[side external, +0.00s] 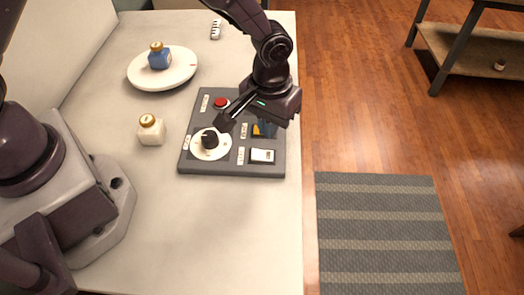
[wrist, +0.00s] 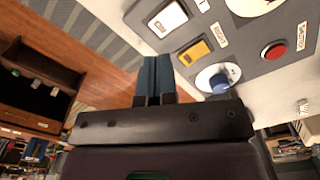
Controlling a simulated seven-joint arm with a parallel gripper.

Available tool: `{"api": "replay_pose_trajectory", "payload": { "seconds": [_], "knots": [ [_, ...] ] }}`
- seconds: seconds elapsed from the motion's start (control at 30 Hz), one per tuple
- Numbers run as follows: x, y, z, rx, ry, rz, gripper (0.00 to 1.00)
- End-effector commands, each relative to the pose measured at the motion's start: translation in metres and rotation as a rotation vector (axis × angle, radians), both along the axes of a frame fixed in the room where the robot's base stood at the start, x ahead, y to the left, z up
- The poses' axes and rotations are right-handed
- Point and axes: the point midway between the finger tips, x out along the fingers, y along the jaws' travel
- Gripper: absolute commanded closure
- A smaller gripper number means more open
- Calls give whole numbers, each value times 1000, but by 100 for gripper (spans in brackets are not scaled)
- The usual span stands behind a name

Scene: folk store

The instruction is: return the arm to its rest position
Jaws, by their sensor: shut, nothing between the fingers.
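My arm reaches in from the top of the side view, bent down over the panel.
The panel carries a red button (side external: 221,103), a white rocker switch (side external: 262,156) and a yellow switch (wrist: 194,53). Left of it stand a cream bottle (side external: 151,131) and a blue bottle (side external: 159,58) on a white plate (side external: 180,80). The table front is clear.

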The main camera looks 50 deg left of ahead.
Motion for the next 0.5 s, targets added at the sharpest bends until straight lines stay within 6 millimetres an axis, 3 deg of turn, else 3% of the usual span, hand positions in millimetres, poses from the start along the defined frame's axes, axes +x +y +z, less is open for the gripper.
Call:
{"api": "replay_pose_trajectory", "payload": {
  "seconds": [0.33,0.4,0.5],
  "knots": [
    [-4,2,-1,7,19,-63,100],
    [-19,8,-5,26,70,-133,100],
    [-35,20,18,28,92,-224,100]
  ]
}}
